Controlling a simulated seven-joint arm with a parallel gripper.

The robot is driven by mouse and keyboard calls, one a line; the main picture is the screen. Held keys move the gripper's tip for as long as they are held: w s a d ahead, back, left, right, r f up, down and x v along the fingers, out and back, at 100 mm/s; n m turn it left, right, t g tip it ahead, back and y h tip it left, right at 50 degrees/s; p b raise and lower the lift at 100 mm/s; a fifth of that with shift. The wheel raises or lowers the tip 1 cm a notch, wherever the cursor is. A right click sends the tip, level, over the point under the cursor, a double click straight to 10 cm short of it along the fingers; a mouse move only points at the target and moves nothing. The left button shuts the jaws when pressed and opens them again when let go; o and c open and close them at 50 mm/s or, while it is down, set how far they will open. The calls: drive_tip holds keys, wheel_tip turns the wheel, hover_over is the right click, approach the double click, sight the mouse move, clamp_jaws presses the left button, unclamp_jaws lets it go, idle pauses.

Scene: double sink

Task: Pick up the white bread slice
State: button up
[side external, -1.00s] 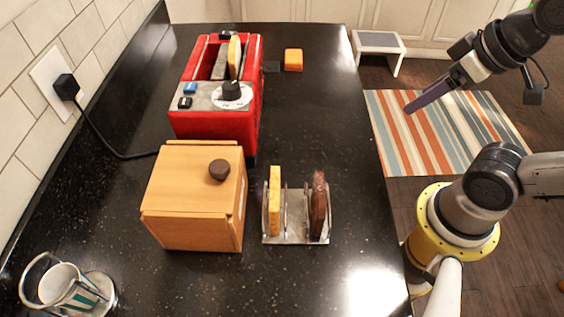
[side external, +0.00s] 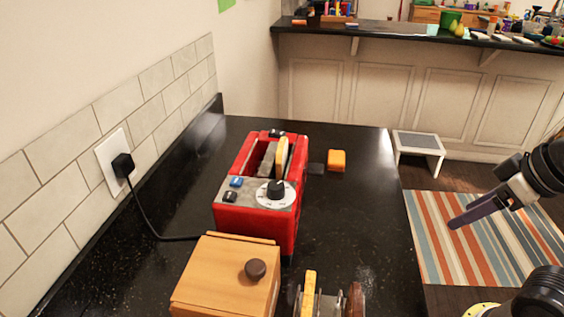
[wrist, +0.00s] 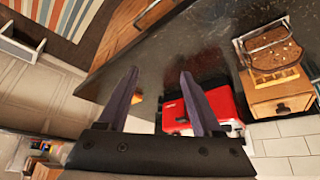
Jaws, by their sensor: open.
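A pale slice with a tan edge (side external: 283,154) stands upright in the red toaster (side external: 256,226). A yellowish slice (side external: 308,294) and a dark brown slice (side external: 355,300) stand in a metal rack (side external: 329,306) at the bottom edge. I cannot tell for certain which light slice is the white bread. My gripper (side external: 452,224) is to the right of the counter, raised above the floor, apart from every slice. In the wrist view, my gripper (wrist: 158,74) has its purple fingers spread and empty; the toaster (wrist: 210,104) is beyond them.
A wooden box with a dark knob (side external: 226,282) stands in front of the toaster. A power cord (side external: 150,220) runs to the wall outlet.

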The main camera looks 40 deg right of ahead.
drive_tip(key=shift+c, duration=0.7)
